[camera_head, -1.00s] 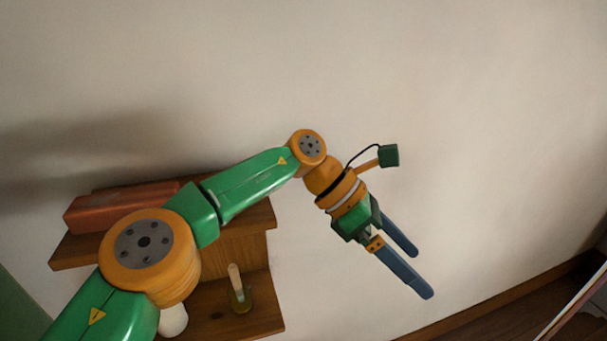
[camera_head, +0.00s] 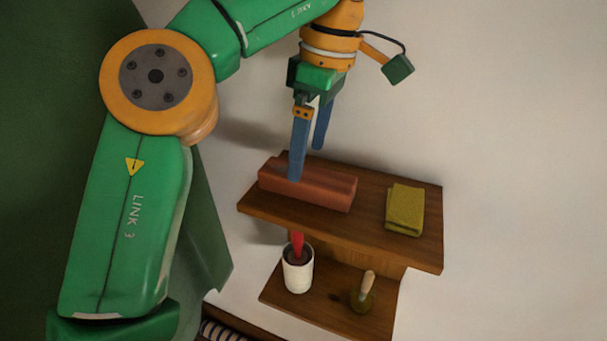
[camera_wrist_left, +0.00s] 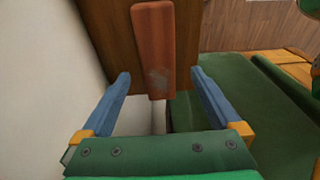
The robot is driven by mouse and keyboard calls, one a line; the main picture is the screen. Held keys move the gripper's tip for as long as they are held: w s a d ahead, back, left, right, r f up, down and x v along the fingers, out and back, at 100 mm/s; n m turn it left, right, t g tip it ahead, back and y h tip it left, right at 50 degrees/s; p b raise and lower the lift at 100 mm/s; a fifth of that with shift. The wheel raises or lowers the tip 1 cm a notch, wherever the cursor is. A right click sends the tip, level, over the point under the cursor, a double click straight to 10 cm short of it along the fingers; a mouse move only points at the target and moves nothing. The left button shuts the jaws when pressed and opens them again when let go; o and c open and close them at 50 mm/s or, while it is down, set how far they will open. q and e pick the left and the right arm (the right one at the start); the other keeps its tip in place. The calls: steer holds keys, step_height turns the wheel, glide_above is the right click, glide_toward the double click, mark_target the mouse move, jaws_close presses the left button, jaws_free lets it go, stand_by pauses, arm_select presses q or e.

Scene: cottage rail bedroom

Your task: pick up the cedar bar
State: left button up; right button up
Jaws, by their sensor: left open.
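The cedar bar (camera_head: 318,188) is a long reddish-brown block lying flat on the upper board of a wooden wall shelf (camera_head: 420,248). My left gripper (camera_head: 306,163) is open, with its two blue fingers pointing down over the bar. One finger overlaps the bar's left part in the head view, and I cannot tell if it touches. In the left wrist view, the bar (camera_wrist_left: 153,45) points lengthwise between the open fingers (camera_wrist_left: 160,73), with visible gaps on both sides.
A folded olive-green cloth (camera_head: 405,209) lies right of the bar. On the lower board stand a white pot (camera_head: 297,275) with something red in it and a small dark pot with a pale handle (camera_head: 364,295). Green fabric (camera_head: 205,235) hangs at left. The wall is close behind.

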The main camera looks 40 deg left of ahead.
mark_target(308, 174)
arm_select(q)
steer(key=shift+s+d+f, duration=0.1)
steer(key=shift+d, duration=0.15)
steer(key=shift+d+f, duration=0.1)
steer(key=shift+f, duration=0.1)
steer(key=f, duration=0.1)
steer(key=a+f, duration=0.1)
steer(key=f, duration=0.2)
steer(key=shift+w+a+f, duration=0.2)
steer(key=shift+a+f, duration=0.05)
steer(key=shift+f, duration=0.1)
steer(key=shift+s+d, duration=0.1)
steer(key=shift+d, duration=0.15)
steer(key=shift+c, duration=0.4)
steer(key=shift+r, duration=0.1)
steer(key=c, duration=1.4)
